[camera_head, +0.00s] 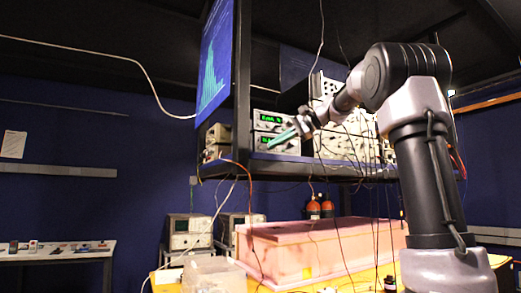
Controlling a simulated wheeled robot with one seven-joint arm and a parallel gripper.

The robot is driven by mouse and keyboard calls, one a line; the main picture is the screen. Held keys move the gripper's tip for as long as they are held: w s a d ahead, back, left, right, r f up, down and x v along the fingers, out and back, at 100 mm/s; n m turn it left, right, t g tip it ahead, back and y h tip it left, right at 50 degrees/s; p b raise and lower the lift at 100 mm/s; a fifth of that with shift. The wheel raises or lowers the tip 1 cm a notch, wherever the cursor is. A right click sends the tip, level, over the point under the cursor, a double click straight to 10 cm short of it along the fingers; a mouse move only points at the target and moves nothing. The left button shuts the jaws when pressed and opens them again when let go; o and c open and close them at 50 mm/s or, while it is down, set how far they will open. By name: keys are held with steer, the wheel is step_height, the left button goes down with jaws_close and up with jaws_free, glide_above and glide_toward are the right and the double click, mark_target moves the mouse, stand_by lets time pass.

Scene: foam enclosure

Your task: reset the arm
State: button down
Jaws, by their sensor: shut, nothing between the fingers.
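My arm (420,130) rises at the right of the head view and bends over toward the left. My gripper (276,143) is at its end, raised high in front of the shelf of instruments. The fingers are greenish, lie close together and point to the left and slightly down. The gripper is shut and holds nothing. Behind it are green-lit displays (268,118), and I cannot tell the gap between them and the fingers.
A dark shelf (350,174) carries several instruments. Below, a pink foam box (300,250) and a clear container (214,276) stand on a yellow table. Cables hang around the arm. A monitor (215,60) hangs upper left. A side table (60,254) stands far left.

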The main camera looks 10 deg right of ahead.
steer(key=s+d+f+n+h, duration=0.2)
steer(key=s+f+n+h, duration=0.1)
steer(key=s+f, duration=1.1)
steer(key=s+d+f+n+h, duration=0.2)
steer(key=s+f+h, duration=0.4)
steer(key=s+f, duration=0.8)
steer(key=shift+s+f+n, duration=0.2)
steer(key=shift+f+n, duration=0.3)
steer(key=shift+n, duration=0.1)
